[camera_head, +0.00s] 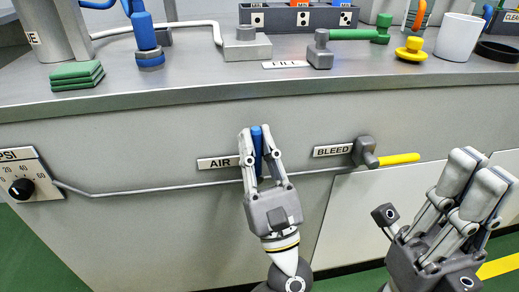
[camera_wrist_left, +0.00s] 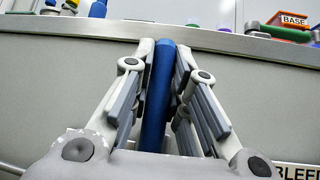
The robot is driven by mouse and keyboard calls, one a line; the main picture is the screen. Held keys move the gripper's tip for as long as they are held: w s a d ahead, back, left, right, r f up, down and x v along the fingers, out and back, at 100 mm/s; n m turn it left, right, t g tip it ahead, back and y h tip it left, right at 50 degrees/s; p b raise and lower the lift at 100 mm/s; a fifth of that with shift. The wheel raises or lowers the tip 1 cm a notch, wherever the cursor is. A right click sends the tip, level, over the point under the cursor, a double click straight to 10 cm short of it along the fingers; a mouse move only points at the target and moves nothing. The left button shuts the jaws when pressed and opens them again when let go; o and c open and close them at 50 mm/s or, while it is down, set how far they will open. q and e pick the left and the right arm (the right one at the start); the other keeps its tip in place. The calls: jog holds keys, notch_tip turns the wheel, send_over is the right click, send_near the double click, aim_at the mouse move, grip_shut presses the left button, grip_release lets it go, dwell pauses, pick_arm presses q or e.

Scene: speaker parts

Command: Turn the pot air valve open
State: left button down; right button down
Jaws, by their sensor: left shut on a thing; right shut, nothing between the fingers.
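The air valve's blue handle (camera_head: 257,150) is on the front panel, just right of the AIR label (camera_head: 218,162). It stands roughly upright between the fingers of my left gripper (camera_head: 258,148), which is shut on it. In the left wrist view the blue handle (camera_wrist_left: 158,95) runs up between the two fingers (camera_wrist_left: 162,85). The valve body behind the handle is hidden by the gripper. My right gripper (camera_head: 478,180) is at the lower right, shut and empty, away from the valves.
The bleed valve's yellow handle (camera_head: 398,159) points right beside the BLEED label (camera_head: 333,150). A PSI gauge (camera_head: 22,187) is at the left, with a thin pipe (camera_head: 150,188) along the panel.

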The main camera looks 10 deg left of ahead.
pick_arm(q)
jog(key=shift+f, duration=0.1)
dwell(0.3)
jog(key=c, duration=1.4)
grip_release()
jog(key=v, duration=1.2)
